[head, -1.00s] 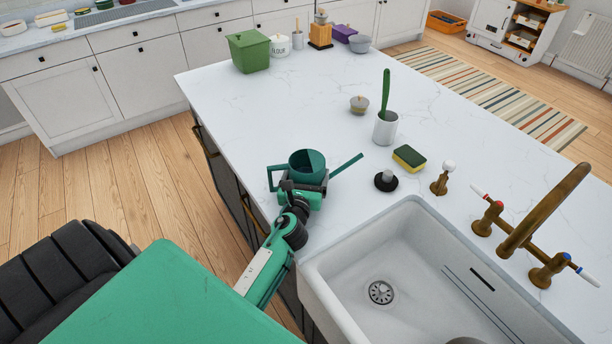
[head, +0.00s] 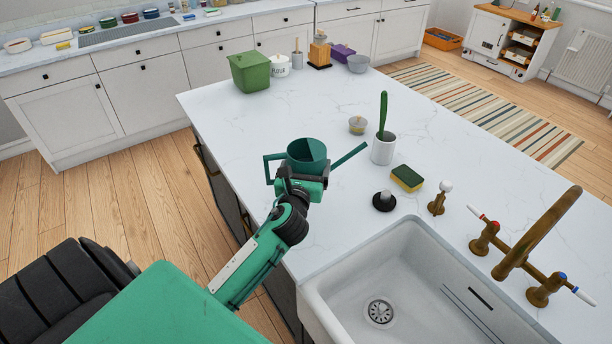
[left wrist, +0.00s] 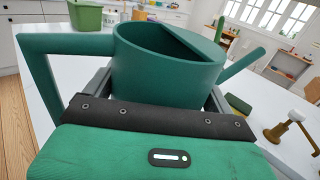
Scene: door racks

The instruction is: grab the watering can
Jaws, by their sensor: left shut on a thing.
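The watering can (head: 307,152) is dark green, with a square handle on its left and a long spout to the right. In the head view it is upright over the near left part of the white island counter. My left gripper (head: 303,180) is shut on the can's body from the near side. In the left wrist view the can (left wrist: 168,68) fills the middle, with a finger on each side of its body. The gripper hides the can's lower part, so I cannot tell whether it touches the counter. My right gripper is not in view.
A white sink (head: 390,290) with a brass tap (head: 530,235) is at the near right. A sponge (head: 407,178), a black stopper (head: 384,201) and a white cup (head: 383,149) with a green brush stand right of the can. A green bin (head: 250,72) stands farther back.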

